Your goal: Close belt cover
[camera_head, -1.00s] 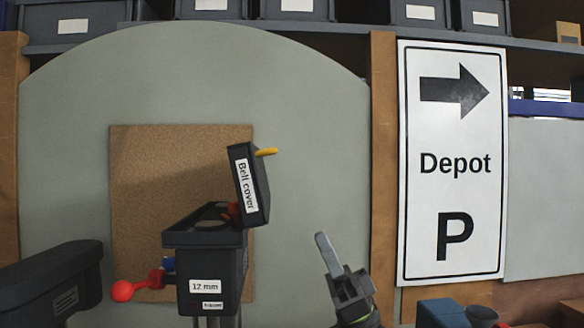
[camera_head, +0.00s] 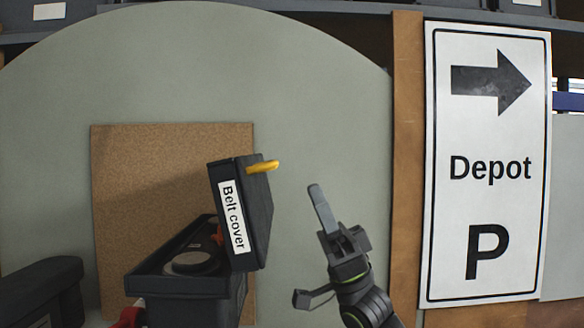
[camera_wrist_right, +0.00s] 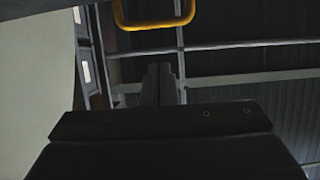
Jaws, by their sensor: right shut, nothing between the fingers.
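The belt cover (camera_head: 257,216) is a dark lid labelled "Belt cover", standing raised and slightly tilted at the right side of a dark open-topped box (camera_head: 185,287). A yellow handle (camera_head: 262,167) sticks out from the cover's upper right; a yellow loop handle (camera_wrist_right: 157,27) shows at the top of the right wrist view. Inside the box is a dark round part (camera_head: 193,262). My right gripper (camera_head: 318,193) is shut and empty, pointing up, to the right of the cover and apart from it. Its fingers (camera_wrist_right: 158,82) point toward the handle in the wrist view. My left gripper is not in view.
A cork board (camera_head: 150,180) on a pale rounded panel (camera_head: 320,90) stands behind the box. A white "Depot P" sign (camera_head: 487,130) is at the right beside a wooden post (camera_head: 407,170). Open space lies between cover and right gripper.

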